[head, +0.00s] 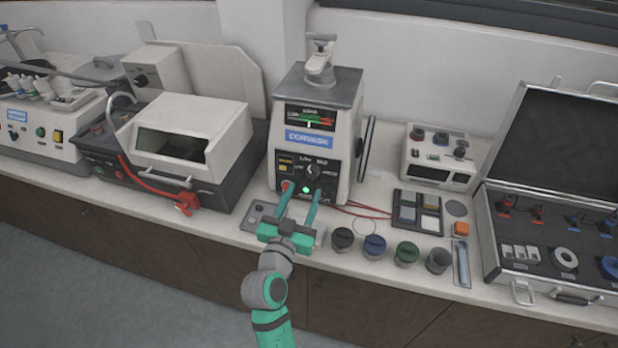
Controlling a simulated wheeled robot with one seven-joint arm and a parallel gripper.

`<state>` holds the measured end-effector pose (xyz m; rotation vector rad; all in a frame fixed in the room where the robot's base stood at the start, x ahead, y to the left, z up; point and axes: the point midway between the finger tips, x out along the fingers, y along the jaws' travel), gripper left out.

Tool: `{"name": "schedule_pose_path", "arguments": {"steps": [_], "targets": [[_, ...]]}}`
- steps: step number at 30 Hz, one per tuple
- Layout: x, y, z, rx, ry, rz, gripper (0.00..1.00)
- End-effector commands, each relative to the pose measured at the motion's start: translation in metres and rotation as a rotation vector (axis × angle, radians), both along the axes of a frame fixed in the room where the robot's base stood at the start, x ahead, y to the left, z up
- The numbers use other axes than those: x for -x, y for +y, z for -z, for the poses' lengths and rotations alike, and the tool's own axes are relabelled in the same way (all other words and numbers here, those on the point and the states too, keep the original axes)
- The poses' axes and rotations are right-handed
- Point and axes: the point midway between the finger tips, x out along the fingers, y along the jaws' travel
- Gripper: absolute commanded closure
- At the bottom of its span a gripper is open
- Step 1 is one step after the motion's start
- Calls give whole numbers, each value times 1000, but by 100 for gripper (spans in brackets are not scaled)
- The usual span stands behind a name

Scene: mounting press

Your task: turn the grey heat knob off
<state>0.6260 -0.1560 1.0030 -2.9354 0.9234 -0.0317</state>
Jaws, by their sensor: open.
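The mounting press (292,118) stands upright near the middle of the counter in the head view. Its front panel carries a round dark knob with a light pointer (313,170), which looks like the heat knob; its label is too small to read. A lit green lamp (306,189) sits below the knob. My gripper (302,197) comes from the lower front with its two green fingers spread apart and nothing visible between them. The fingertips are at the lower part of the panel, below the knob in the picture. I cannot tell whether they touch the panel.
A cutting machine with a light hood (185,135) and a red hose stands to the left. Dark lidded jars (374,246) stand at the counter's front edge, right of my gripper. A sample tray (419,226), a small control box (439,160) and an open case (548,130) are further right.

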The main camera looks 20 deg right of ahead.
Motion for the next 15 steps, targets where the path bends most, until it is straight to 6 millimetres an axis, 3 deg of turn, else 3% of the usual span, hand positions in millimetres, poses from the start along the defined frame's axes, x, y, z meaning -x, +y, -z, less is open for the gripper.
{"name": "schedule_pose_path", "arguments": {"steps": [6,15], "targets": [[-32,-24,-1,0,-1,2,54],[-55,-36,0,0,0,-3,54]]}}
